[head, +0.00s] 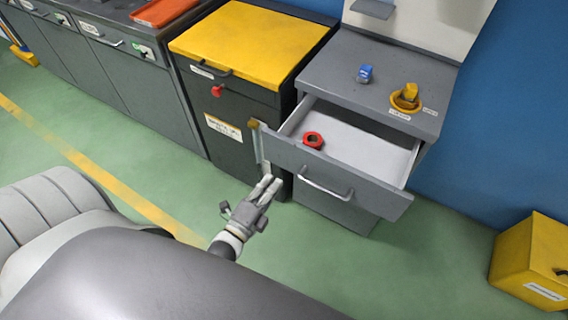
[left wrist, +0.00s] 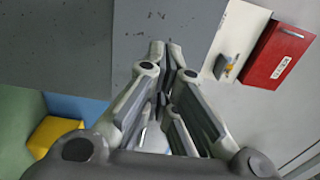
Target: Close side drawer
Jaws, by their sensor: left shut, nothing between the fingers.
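The side drawer (head: 375,185) of the grey cabinet is pulled open. Its grey front has a bar handle (head: 325,188), and its white inside shows. A red ring-shaped item (head: 313,140) lies in it near the front. My left gripper (head: 271,183) is shut and empty, left of the handle and near the drawer front's lower left side. I cannot tell if it touches. In the left wrist view, the shut fingers (left wrist: 165,48) point at a grey surface close ahead. My right gripper is not in view.
The grey cabinet top (head: 345,75) holds a blue item (head: 365,73) and a yellow item (head: 406,96). A yellow-topped cabinet (head: 245,45) stands to the left. A yellow box (head: 530,260) stands at the right. Green floor between drawer and box is clear.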

